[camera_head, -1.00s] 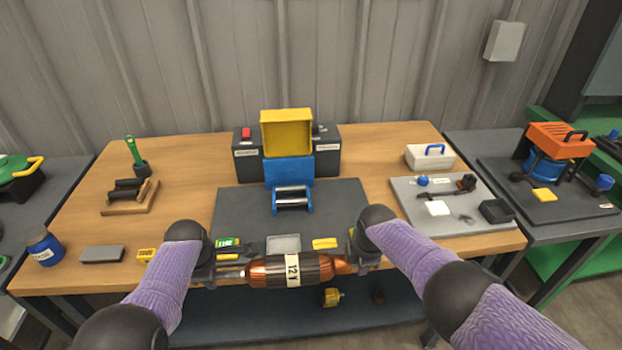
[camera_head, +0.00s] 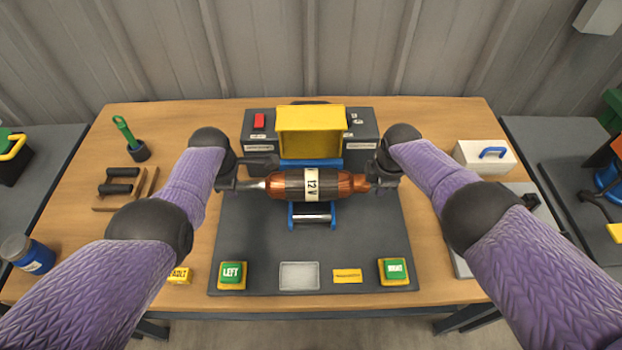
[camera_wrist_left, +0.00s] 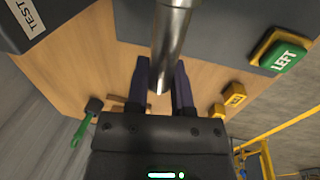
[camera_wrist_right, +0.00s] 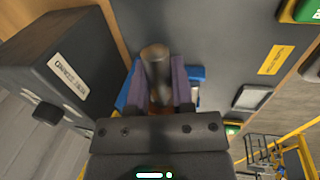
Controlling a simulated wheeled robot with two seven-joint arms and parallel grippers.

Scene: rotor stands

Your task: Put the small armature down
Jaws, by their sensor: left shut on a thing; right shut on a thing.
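The armature (camera_head: 290,184), a copper-and-dark cylinder with a "12 V" label and a steel shaft, is held level in the air between my two grippers. It appears in front of the yellow box and above the blue stand (camera_head: 297,216) with its metal rollers. My left gripper (camera_head: 256,184) is shut on the left shaft end; the steel shaft (camera_wrist_left: 172,40) shows between its fingers in the left wrist view. My right gripper (camera_head: 370,183) is shut on the right end; the shaft end (camera_wrist_right: 155,62) shows between its fingers. The armature hides part of the stand.
A dark machine (camera_head: 362,130) with a yellow box (camera_head: 311,133) stands behind. On the grey mat (camera_head: 250,235) are a LEFT button (camera_head: 232,275), a right button (camera_head: 395,270) and a light plate (camera_head: 299,276). A wooden rack (camera_head: 145,196) stands left, a white case (camera_head: 485,156) right.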

